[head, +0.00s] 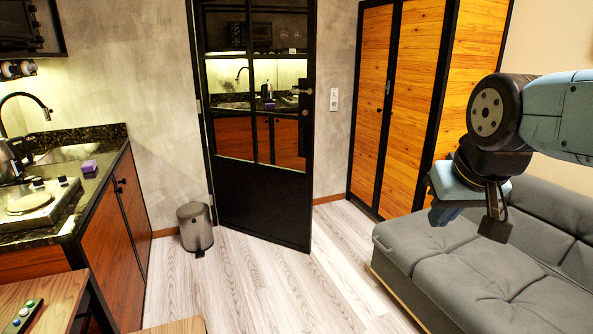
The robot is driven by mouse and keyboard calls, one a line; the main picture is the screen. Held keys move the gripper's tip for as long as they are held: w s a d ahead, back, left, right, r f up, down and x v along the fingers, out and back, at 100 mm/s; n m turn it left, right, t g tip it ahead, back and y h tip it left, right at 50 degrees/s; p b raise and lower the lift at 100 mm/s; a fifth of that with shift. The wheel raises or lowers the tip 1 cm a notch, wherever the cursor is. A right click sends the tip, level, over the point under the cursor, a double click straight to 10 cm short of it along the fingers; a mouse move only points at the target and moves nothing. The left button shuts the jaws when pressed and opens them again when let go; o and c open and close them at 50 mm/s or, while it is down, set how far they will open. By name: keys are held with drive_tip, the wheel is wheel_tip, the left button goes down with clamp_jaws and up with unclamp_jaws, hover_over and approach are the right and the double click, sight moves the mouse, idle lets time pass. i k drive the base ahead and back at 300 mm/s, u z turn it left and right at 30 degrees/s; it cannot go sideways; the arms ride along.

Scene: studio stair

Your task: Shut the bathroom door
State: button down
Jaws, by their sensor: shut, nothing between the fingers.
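The bathroom door (262,190) is a black-framed door with dark glass panes above and a solid black panel below. It stands in the middle of the head view, hinged on its left side, and its right edge swings out into the room at an angle, so it is ajar. Its dark handle (302,91) is on the right edge. The glass reflects the kitchen counter. My gripper (467,220) is at the right, in front of the sofa, well apart from the door. Its fingers are shut and empty.
A pedal bin (195,227) stands on the floor left of the door. The kitchen counter (85,195) runs along the left, with a wooden table (50,300) at front left. A grey sofa (480,262) and wooden wardrobe (410,95) fill the right. The wood floor (290,290) between is clear.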

sight(251, 53)
drive_tip(key=u, duration=0.1)
drive_tip(key=i, duration=1.1)
drive_tip(key=u, duration=0.3)
drive_tip(key=i, duration=1.85)
drive_tip(key=u, duration=0.3)
